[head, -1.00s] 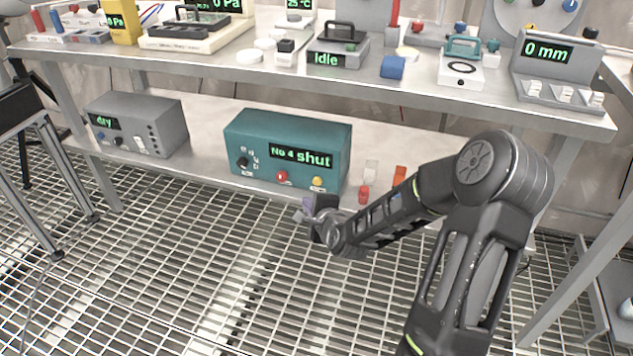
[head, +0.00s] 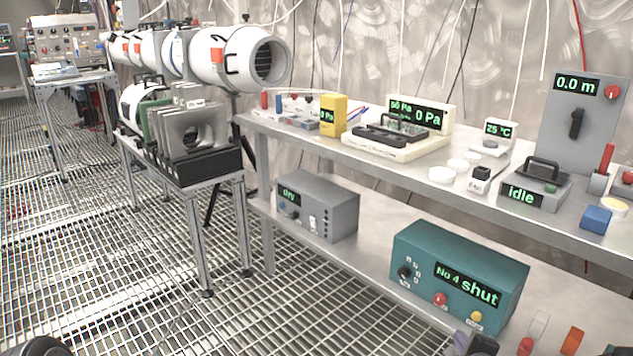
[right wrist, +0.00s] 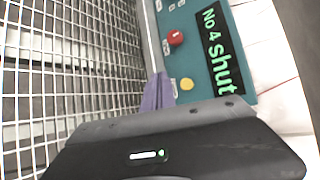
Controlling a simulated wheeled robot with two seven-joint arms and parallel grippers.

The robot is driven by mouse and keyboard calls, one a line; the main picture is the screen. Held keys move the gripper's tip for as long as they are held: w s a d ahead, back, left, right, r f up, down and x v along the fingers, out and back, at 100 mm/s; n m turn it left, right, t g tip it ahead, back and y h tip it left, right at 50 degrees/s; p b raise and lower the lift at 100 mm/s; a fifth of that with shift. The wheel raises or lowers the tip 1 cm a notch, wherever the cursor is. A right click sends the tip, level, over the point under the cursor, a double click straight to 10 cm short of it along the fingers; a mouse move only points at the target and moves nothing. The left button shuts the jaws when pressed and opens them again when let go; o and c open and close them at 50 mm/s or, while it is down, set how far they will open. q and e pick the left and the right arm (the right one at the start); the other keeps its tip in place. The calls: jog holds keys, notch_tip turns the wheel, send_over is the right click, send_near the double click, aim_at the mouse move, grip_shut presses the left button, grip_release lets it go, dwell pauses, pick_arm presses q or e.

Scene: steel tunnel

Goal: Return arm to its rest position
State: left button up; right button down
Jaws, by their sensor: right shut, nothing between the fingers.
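My right gripper (head: 466,341) shows at the bottom edge of the head view, in front of the lower shelf, with its arm mostly cut off. In the right wrist view its purple fingers (right wrist: 157,92) are shut and hold nothing. They are beside the front of the teal box (right wrist: 205,50). This box (head: 455,275) stands on the lower shelf and reads "No 4 shut", with a red and a yellow button. I cannot tell how close the fingertips are to it. My left gripper is not in view.
The steel bench (head: 385,176) carries several instruments above a lower shelf (head: 375,262) with a grey "dry" box (head: 318,207). Small red and orange pieces lie right of the teal box. A stand (head: 195,180) with a white tube assembly is at the left. The grating floor is open.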

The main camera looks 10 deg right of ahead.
jog(key=s+a+f+n+g+y, duration=0.2)
jog(key=s+a+f+n, duration=0.2)
jog(key=a+f+n, duration=0.3)
jog(key=s+a+f+n+g+y, duration=0.25)
jog(key=s+a+f+n, duration=0.2)
jog(key=f, duration=0.35)
jog(key=s+a+f+n+g+y, duration=0.1)
jog(key=s+a+f+n+g, duration=0.3)
jog(key=s+a, duration=0.55)
jog(key=s+a+f+n+g+y, duration=0.25)
jog(key=s+a+f+n, duration=0.4)
jog(key=a, duration=0.55)
pick_arm(q)
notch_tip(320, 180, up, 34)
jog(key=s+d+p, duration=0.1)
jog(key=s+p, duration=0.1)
jog(key=p, duration=3.2)
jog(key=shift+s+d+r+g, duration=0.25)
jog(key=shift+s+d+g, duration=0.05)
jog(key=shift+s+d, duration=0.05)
pick_arm(e)
notch_tip(320, 180, up, 35)
jog(key=s+a, duration=0.1)
jog(key=s, duration=0.1)
jog(key=shift+s+a+n+g, duration=0.2)
jog(key=shift+a+n+g, duration=0.1)
jog(key=shift+n+g, duration=0.1)
jog(key=shift+r, duration=0.1)
